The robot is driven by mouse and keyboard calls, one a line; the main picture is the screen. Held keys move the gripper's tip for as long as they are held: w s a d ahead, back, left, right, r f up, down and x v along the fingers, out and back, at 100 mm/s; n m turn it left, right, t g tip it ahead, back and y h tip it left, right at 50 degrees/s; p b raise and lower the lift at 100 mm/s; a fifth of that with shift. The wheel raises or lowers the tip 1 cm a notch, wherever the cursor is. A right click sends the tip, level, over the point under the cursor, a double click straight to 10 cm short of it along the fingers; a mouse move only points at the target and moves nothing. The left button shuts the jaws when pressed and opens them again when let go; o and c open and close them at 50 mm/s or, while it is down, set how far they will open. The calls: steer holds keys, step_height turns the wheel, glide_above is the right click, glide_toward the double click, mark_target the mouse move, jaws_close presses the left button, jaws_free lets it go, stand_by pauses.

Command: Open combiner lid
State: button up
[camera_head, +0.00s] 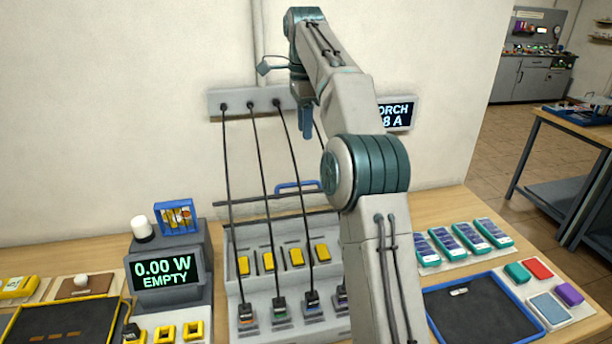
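The grey combiner box (240,286) stands on the bench at the picture's middle. Several yellow blocks and cable plugs show on its sloping front. A dark bar edge and a blue handle (297,186) run along its back top; I take these for the lid. How far the lid is open is hard to tell. My arm hides the box's right part. The end of my arm reaches over and behind the box, near the wall. Of my gripper (306,122) only a blue finger-like part shows, above the handle and apart from it in the picture; the rest is hidden.
Several black cables hang from a grey wall strip (236,101) to the combiner. A meter reading "0.00 W EMPTY" (165,274) stands left. A blue-rimmed tray (430,322) and several teal-edged panels (470,238) lie right. A wall display (397,114) is partly hidden.

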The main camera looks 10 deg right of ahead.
steer(key=b, duration=0.4)
glide_above(296, 200)
steer(key=w+d, duration=0.2)
steer(key=d, duration=0.1)
steer(key=f, duration=1.3)
steer(key=shift+w+f, duration=0.2)
steer(key=shift+f, duration=0.2)
jaws_close()
